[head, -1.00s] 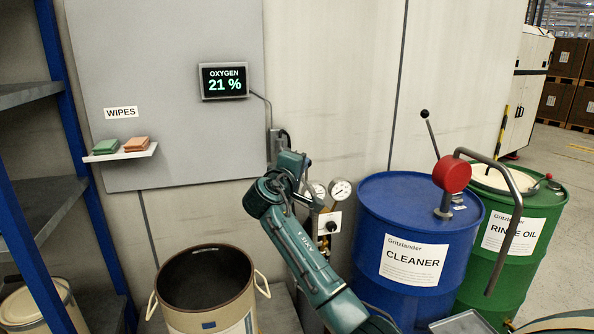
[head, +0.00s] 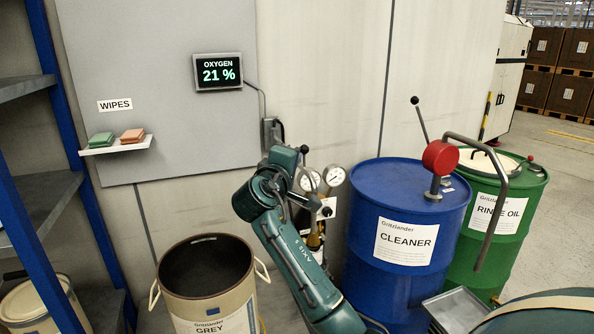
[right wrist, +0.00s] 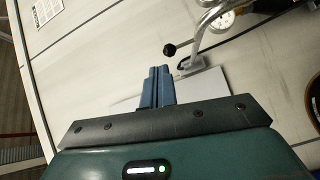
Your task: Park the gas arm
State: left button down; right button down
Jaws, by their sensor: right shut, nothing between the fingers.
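A metal lever with a black ball knob (right wrist: 170,49) shows in the right wrist view beside a metal bracket (right wrist: 194,66) on the wall panel. It may be the gas arm. In the head view a black knob (head: 303,149) stands just right of my teal right wrist. My right gripper (right wrist: 158,70) is shut and empty, its fingertips left of the bracket and below the knob. I cannot tell if it touches anything. My left gripper is not in view. The wall display (head: 218,72) reads oxygen 21 %.
Two pressure gauges (head: 333,176) sit right of my wrist. An open beige drum (head: 165,290) stands at lower left. A blue cleaner drum (head: 366,195) with a red pump (head: 440,157) and a green rinse oil drum (head: 530,200) stand right. A wipes shelf (head: 110,149) is on the wall.

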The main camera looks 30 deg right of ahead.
jog(key=shift+s+a+r, duration=0.1)
jog(key=shift+s+a, duration=0.15)
jog(key=shift+s, duration=0.35)
jog(key=shift+s+a, duration=0.25)
jog(key=shift+s, duration=0.4)
jog(key=shift+s+a+r, duration=0.1)
jog(key=shift+s+a, duration=0.15)
jog(key=shift+s, duration=0.35)
jog(key=shift+f, duration=0.1)
jog(key=s+a+f+n+t+y, duration=0.15)
jog(key=a+f+y, duration=0.35)
jog(key=f, duration=0.7)
jog(key=s+a+f+n+t+y, duration=0.1)
jog(key=s+a+f+n+y, duration=0.3)
jog(key=f, duration=0.8)
jog(key=s+a+f+m+g+y, duration=0.1)
jog(key=s+a+f+m+y, duration=0.3)
jog(key=s, duration=0.6)
jog(key=s+a+f+m+g+y, duration=0.1)
jog(key=s+a+f+m+y, duration=0.3)
jog(key=s+a+f, duration=0.5)
jog(key=shift+s+a+f, duration=0.15)
jog(key=shift+s+f, duration=0.55)
jog(key=shift+f, duration=0.05)
